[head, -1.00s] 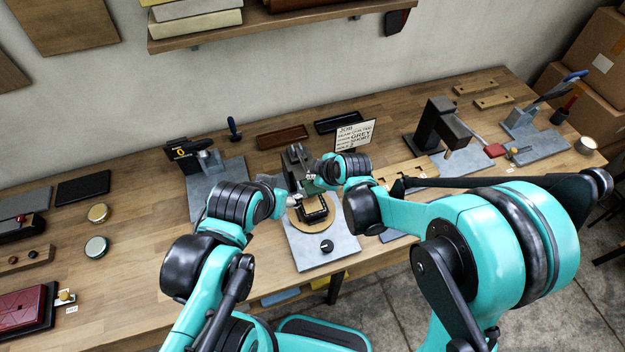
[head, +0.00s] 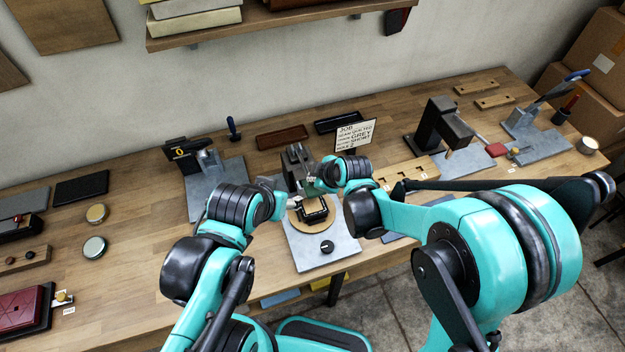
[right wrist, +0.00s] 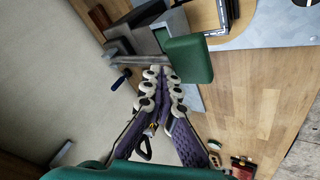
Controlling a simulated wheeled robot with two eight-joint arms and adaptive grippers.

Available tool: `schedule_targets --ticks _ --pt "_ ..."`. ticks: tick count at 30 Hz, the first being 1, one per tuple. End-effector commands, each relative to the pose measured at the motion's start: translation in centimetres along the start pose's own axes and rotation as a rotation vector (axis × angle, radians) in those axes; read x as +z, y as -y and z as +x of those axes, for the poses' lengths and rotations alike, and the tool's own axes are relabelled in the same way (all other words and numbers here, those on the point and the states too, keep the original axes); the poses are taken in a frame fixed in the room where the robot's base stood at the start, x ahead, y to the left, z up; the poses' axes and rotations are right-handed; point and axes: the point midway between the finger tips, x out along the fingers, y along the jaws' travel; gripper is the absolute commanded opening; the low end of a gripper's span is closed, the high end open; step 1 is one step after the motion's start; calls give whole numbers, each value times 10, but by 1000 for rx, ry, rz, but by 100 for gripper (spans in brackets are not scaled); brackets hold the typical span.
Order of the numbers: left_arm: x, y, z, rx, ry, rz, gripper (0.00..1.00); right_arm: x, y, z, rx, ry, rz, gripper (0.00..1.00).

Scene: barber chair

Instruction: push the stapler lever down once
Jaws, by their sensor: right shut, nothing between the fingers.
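The grey bench press that I take for the stapler (head: 296,155) stands at the middle of the bench on a grey plate, with a round tan pad and a black frame at its front. In the right wrist view a thick green grip (right wrist: 188,60) sits on its metal lever arm (right wrist: 128,58). My right gripper (right wrist: 160,72) is shut and empty, its tips close beside the green grip; I cannot tell whether they touch. In the head view my right gripper (head: 316,184) partly hides the lever. My left gripper (head: 290,203) is beside the black frame, its fingers too small to read.
A job sign (head: 356,135) stands behind my right wrist. A clamp-like tool on a grey plate (head: 215,178) is to the left, and a dark press (head: 440,125) to the right.

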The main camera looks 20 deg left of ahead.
Motion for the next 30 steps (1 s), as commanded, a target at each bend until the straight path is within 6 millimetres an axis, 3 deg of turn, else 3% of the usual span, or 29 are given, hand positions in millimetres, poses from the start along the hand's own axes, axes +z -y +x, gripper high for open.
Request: schedule_targets --ticks 30 --pt "8 0 10 0 0 0 57 7 6 9 0 1 0 0"
